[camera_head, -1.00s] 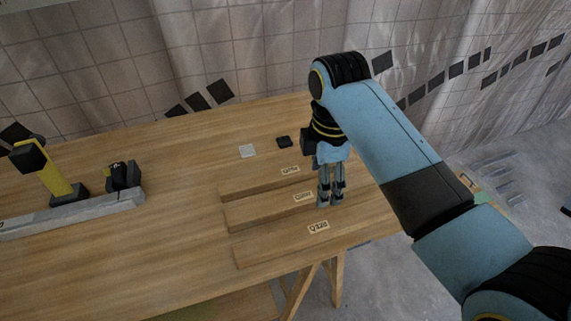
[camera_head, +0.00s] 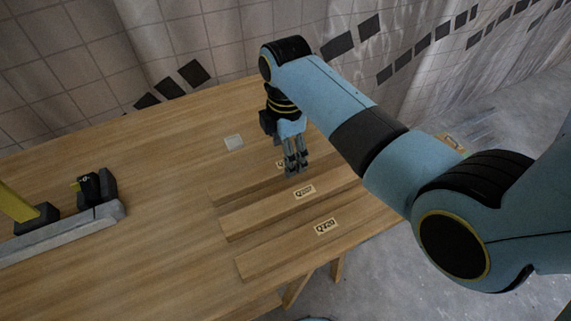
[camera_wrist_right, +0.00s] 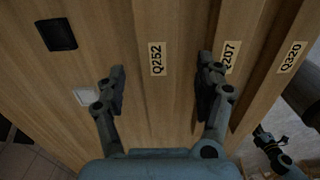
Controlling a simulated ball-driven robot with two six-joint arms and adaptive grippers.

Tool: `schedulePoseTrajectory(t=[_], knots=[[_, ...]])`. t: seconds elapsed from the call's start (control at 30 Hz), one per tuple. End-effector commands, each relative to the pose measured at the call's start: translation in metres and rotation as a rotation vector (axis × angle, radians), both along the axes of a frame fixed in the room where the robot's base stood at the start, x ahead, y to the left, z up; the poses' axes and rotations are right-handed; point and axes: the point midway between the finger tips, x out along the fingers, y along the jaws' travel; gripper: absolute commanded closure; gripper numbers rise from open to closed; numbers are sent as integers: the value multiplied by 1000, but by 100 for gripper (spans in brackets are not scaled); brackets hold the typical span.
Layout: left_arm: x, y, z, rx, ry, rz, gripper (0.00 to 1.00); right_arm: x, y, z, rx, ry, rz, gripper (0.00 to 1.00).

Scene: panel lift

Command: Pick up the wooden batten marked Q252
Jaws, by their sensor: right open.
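The batten marked Q252 (camera_wrist_right: 155,100) runs up the middle of the right wrist view, its label facing me. It is the farthest of three battens in the head view (camera_head: 243,187), its label partly hidden there by my gripper. My right gripper (camera_wrist_right: 161,85) is open. In the wrist view its fingers appear on either side of the Q252 batten, below the label. In the head view the right gripper (camera_head: 297,168) points down at this batten; I cannot tell whether it touches.
The Q207 batten (camera_wrist_right: 225,90) lies close beside, near the right finger. The Q320 batten (camera_head: 285,249) is nearest the table's front edge. A black square (camera_wrist_right: 57,34) and a white square (camera_head: 234,142) lie behind. A grey rail (camera_head: 65,236) with clamp-like parts is at left.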

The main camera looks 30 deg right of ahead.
Motion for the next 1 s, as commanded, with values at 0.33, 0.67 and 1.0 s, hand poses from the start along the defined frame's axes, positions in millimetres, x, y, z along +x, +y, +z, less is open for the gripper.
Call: schedulePoseTrajectory(t=[0.33, 0.67, 1.0], knots=[[22, 0, -2, -1, -34, -2, 100, 2, -2, -44, 0, 2, 0, 30], [15, 0, -2, -1, -23, -1, 100, 3, -2, -45, -1, 1, -1, 44], [13, 0, -3, -1, -19, 0, 100, 2, -2, -45, -1, 1, -1, 89]])
